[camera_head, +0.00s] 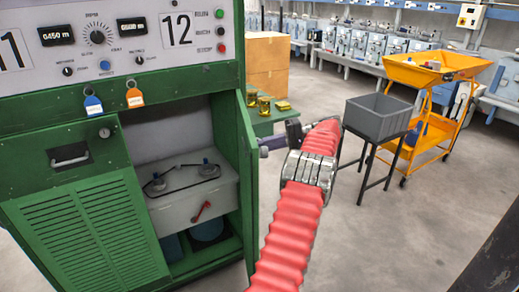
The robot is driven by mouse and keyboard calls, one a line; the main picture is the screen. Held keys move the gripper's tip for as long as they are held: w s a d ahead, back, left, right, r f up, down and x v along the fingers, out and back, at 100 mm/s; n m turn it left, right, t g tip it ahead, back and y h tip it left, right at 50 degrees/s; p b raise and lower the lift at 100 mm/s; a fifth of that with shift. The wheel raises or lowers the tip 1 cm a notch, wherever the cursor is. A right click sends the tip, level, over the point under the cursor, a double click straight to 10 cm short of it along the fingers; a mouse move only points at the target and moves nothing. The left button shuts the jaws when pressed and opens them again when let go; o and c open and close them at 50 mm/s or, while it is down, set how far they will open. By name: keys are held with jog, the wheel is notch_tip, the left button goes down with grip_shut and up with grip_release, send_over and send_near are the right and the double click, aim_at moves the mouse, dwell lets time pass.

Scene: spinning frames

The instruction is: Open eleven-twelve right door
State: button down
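The green spinning frame cabinet (110,118) stands at the left, with the numbers 11 and 12 on its control panel (120,42). Its right door (250,185) stands swung outward, seen nearly edge-on at the right side of the opening. The left door (85,225), with louvres and a handle (70,160), is shut. My gripper (266,150) is at the outer side of the right door, close to its edge. Whether it touches the door is unclear. My red-sleeved arm and its metal joint partly cover it, and its fingers are too small to read.
Inside the opening is a grey box with a belt (185,185) and a red lever (201,211). A grey bin on a stand (380,118) and a yellow cart (430,75) stand to the right. Cardboard boxes (266,62) are behind. The floor at front right is clear.

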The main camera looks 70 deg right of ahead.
jog(key=shift+s+d+f, duration=0.1)
jog(key=shift+s+f, duration=0.05)
jog(key=shift+f, duration=0.2)
jog(key=c, duration=2.2)
grip_release()
jog(key=shift+o, duration=0.4)
jog(key=shift+r, duration=0.15)
